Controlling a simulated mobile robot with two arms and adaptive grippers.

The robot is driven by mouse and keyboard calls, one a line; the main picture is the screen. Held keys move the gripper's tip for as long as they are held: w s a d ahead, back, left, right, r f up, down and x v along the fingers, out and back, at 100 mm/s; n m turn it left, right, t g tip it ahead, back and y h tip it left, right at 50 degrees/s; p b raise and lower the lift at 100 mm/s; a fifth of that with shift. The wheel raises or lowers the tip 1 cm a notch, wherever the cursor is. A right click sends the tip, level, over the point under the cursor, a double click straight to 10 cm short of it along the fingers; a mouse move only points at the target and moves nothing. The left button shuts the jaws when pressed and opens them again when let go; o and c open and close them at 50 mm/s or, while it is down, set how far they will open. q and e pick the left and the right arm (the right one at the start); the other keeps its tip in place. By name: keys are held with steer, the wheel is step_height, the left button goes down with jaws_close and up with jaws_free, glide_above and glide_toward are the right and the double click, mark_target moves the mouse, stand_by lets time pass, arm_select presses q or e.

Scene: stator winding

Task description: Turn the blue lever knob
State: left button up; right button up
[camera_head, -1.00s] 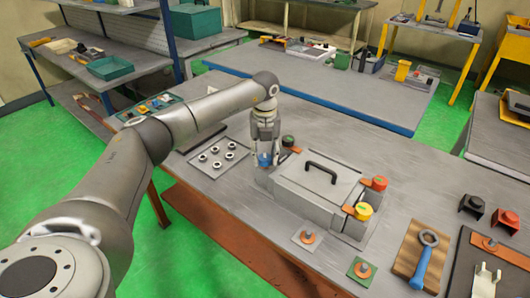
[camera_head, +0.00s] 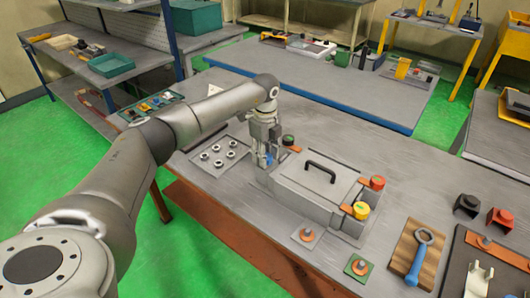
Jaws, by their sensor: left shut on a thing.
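The blue lever knob (camera_head: 268,160) sits at the left end of the grey box (camera_head: 300,203) with a black handle. My left gripper (camera_head: 267,162) points down over the knob and is shut on it. The fingers cover most of the knob, so its exact angle is hard to tell. My right gripper does not show.
A green-black knob (camera_head: 288,140) stands just behind my gripper. A red knob (camera_head: 377,183) and a yellow knob (camera_head: 361,210) are at the box's right end. A plate with several rings (camera_head: 218,155) lies to the left. A blue-handled wrench (camera_head: 419,262) lies on a wooden board.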

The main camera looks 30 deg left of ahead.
arm_select(q)
steer(key=shift+s+d+f, duration=0.2)
steer(key=shift+f, duration=0.25)
steer(key=o, duration=1)
steer(key=shift+w, duration=0.15)
steer(key=shift+o, duration=0.2)
steer(key=shift+r, duration=0.15)
steer(key=shift+a+r, duration=0.1)
steer(key=shift+r, duration=0.1)
step_height(320, 180, up, 12)
steer(key=shift+f, duration=0.15)
